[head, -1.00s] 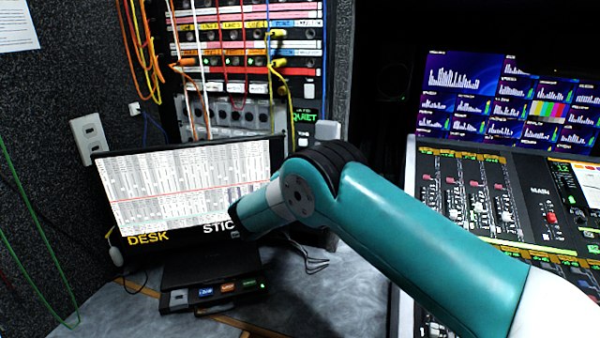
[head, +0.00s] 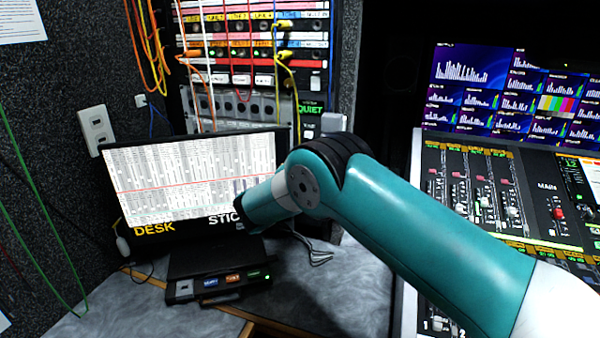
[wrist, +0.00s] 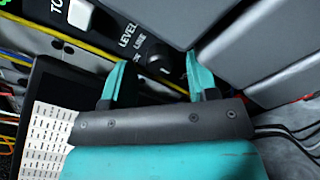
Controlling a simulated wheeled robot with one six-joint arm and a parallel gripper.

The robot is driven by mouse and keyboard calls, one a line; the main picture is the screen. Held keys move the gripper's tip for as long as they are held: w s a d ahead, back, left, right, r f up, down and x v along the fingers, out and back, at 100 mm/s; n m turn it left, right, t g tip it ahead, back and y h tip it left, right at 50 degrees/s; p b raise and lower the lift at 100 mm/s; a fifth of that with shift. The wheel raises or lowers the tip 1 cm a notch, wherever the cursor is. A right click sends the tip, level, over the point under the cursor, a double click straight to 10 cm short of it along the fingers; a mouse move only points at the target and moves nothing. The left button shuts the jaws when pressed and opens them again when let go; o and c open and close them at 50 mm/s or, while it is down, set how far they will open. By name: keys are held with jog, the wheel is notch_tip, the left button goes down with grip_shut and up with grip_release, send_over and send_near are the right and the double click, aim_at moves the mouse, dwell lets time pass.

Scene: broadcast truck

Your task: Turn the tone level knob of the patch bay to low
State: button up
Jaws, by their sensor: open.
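In the wrist view my gripper (wrist: 157,62) is open, with one teal finger on each side of a black round knob (wrist: 160,64) on a dark panel. White lettering reading "LEVEL" stands beside the knob, and part of a label starting "TO" shows at the upper left. I cannot tell whether the fingers touch the knob, and its pointer is not clear. In the head view the patch bay (head: 259,81) stands behind the monitor, with rows of jacks and coloured cables. The knob and my gripper are hidden there behind my arm and the monitor.
A lit monitor (head: 185,180) stands in front of the patch bay; its edge is close to my gripper in the wrist view. Large grey blocks (wrist: 255,50) crowd the right side. A yellow cable (wrist: 70,45) crosses the panel. A mixing console (head: 500,195) is at the right.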

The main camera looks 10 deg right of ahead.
jog(key=b+v, duration=0.8)
jog(key=v, duration=0.7)
jog(key=shift+a+f, duration=0.2)
jog(key=shift+f, duration=0.25)
jog(key=s+b, duration=0.1)
jog(key=b, duration=0.2)
jog(key=s+a+b, duration=0.1)
jog(key=b, duration=0.3)
jog(key=shift+r, duration=0.3)
jog(key=shift+r, duration=0.15)
